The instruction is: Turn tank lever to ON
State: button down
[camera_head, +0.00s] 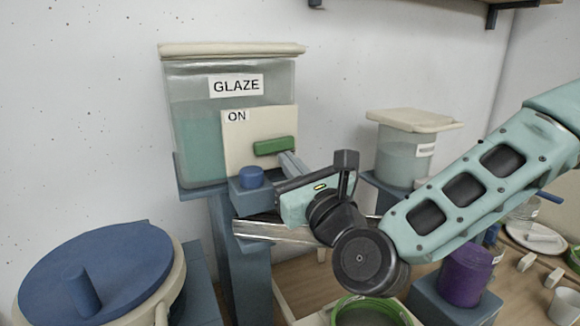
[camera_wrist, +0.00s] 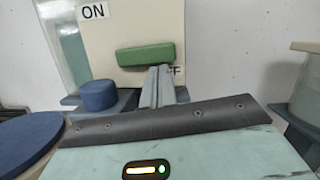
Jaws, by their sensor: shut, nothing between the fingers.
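The glaze tank (camera_head: 192,115) is a clear box with teal liquid, a GLAZE label and a cream lid, on a blue stand. Its cream plate (camera_head: 235,145) bears an ON label at the upper left. The green lever (camera_head: 274,146) lies nearly level on the plate, right of and below ON. In the wrist view the lever (camera_wrist: 146,55) is below and right of ON, with a partly hidden label ending in F beneath its right end. My gripper (camera_head: 287,160) is shut and empty, its fingertips (camera_wrist: 157,72) just below the lever's right part. I cannot tell whether they touch it.
A blue knob (camera_head: 251,177) sits below the plate, left of my gripper. A smaller lidded tank (camera_head: 404,155) stands to the right. A blue-lidded bucket (camera_head: 105,265) is at the lower left. A purple pot (camera_head: 465,275) and green-rimmed container (camera_head: 370,312) are at the lower right.

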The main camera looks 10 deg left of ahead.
aim_at(270, 123)
jog(key=n, duration=0.1)
jog(key=r+n+g, duration=0.1)
jog(key=n, duration=0.1)
jog(key=n+y, duration=0.1)
jog(key=n, duration=0.1)
jog(key=shift+w+d+r+g, duration=0.2)
jog(key=shift+d+r+g, duration=0.1)
jog(key=shift+d+r, duration=0.1)
notch_tip(270, 123, up, 2)
jog(key=n+g, duration=0.1)
jog(key=n, duration=0.4)
jog(key=shift+a+n+y+p, duration=0.1)
jog(key=shift+n+y+p, duration=0.2)
jog(key=shift+y, duration=0.1)
jog(key=n, duration=0.1)
jog(key=r+n+g, duration=0.1)
jog(key=n, duration=0.2)
jog(key=shift+s+a+r+p, duration=0.2)
jog(key=shift+a+p, duration=0.05)
jog(key=shift+p, duration=0.15)
jog(key=shift+s+a+r+n+g+h, duration=0.1)
jog(key=shift+a+r+n+g+h, duration=0.1)
jog(key=shift+n, duration=0.55)
jog(key=shift+s+a+r+n+g+h, duration=0.1)
jog(key=shift+s+r+n+g, duration=0.1)
jog(key=shift+n, duration=0.5)
jog(key=shift+s+a+r+n+g+h, duration=0.1)
jog(key=shift+a+r+n+g, duration=0.1)
jog(key=shift+n, duration=0.55)
